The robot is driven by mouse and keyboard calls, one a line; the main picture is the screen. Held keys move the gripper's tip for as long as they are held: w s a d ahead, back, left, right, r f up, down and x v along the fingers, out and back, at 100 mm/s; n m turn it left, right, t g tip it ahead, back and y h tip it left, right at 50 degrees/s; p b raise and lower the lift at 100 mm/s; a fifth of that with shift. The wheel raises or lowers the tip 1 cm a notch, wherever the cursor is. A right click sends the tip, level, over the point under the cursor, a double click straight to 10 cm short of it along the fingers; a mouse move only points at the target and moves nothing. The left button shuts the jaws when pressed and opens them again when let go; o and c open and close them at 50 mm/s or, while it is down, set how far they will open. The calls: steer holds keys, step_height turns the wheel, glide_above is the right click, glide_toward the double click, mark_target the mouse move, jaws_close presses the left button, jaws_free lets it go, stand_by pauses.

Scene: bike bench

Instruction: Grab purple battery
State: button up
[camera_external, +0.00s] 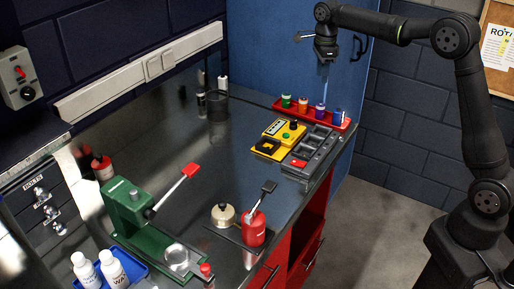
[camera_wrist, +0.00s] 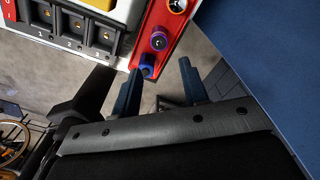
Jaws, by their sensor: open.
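The purple battery (camera_external: 320,110) stands upright in the red tray (camera_external: 300,114) at the back right of the bench, between an orange-red battery (camera_external: 303,104) and a blue battery (camera_external: 339,116). In the wrist view the purple battery (camera_wrist: 158,41) shows end-on in the tray, just beyond the fingertips, with the blue battery (camera_wrist: 147,69) nearer the left finger. My gripper (camera_external: 325,88) hangs above the tray, pointing down; in the wrist view its two blue fingers (camera_wrist: 160,68) are spread, with nothing between them.
A green battery (camera_external: 286,101) stands at the tray's left end. A grey slotted holder (camera_external: 311,150) and a yellow tester (camera_external: 277,132) lie in front of the tray. A blue panel (camera_external: 275,50) rises close behind it. The middle of the bench is mostly clear.

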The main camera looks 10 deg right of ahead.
mark_target(321, 103)
step_height(321, 103, down, 10)
steer(key=shift+r, duration=0.2)
steer(key=shift+s+d+f, duration=0.15)
steer(key=shift+f, duration=1.25)
steer(key=shift+s+d+f, duration=0.1)
steer(key=shift+d+f, duration=0.05)
steer(key=shift+f, duration=1.25)
steer(key=c, duration=0.8)
steer(key=shift+r, duration=0.1)
